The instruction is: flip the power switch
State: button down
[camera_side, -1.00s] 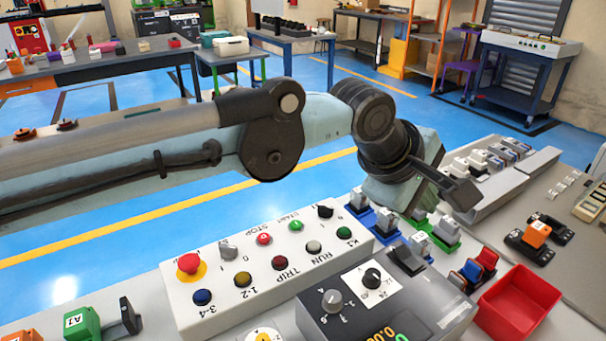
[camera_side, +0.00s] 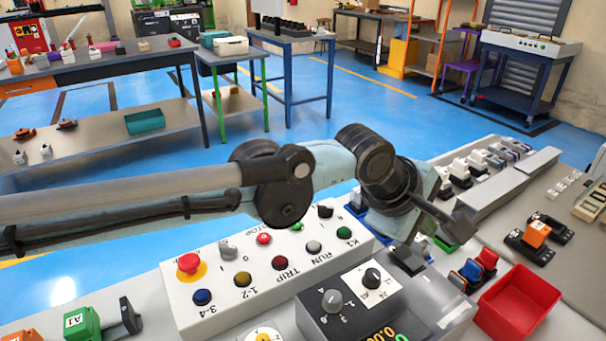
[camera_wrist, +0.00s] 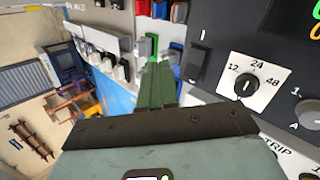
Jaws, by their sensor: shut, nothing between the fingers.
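The power supply (camera_side: 385,300) is a dark box with a display, two knobs and a black rocker switch (camera_side: 409,261) at its far top corner. The rocker also shows in the wrist view (camera_wrist: 197,62), beside an "I" mark. My gripper (camera_side: 400,238) is low, just behind the rocker in the side view; its fingertips are mostly hidden there. In the wrist view my gripper (camera_wrist: 153,78) has its green fingers together and empty, left of the rocker. I cannot tell whether they touch the box.
A white control box (camera_side: 262,262) with coloured buttons stands left of the power supply. A red bin (camera_side: 520,300) and coloured blocks (camera_side: 475,268) lie to the right. Several small terminal parts (camera_side: 482,160) line the bench behind. The space above the bench is open.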

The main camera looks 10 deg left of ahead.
aim_at(404, 259)
jog(key=shift+w+a+f, duration=0.2)
jog(key=shift+f, duration=0.55)
jog(key=shift+w+a+f, duration=0.15)
jog(key=shift+f, duration=0.6)
jog(key=shift+w+a+f, duration=0.2)
jog(key=shift+f, duration=0.55)
jog(key=shift+f, duration=0.2)
jog(key=shift+w+a+f, duration=0.1)
jog(key=shift+f, duration=0.1)
jog(key=shift+w+f, duration=0.1)
jog(key=shift+f, duration=0.25)
dwell(0.9)
jog(key=shift+r, duration=0.1)
jog(key=shift+s+r, duration=0.2)
jog(key=shift+r, duration=0.5)
jog(key=shift+s+d+r, duration=0.2)
jog(key=shift+d+r, duration=0.05)
jog(key=shift+r, duration=0.55)
jog(key=shift+s+d+r, duration=0.2)
jog(key=shift+r, duration=0.55)
jog(key=shift+s+d+r, duration=0.2)
jog(key=shift+d+r, duration=0.05)
jog(key=shift+r, duration=0.55)
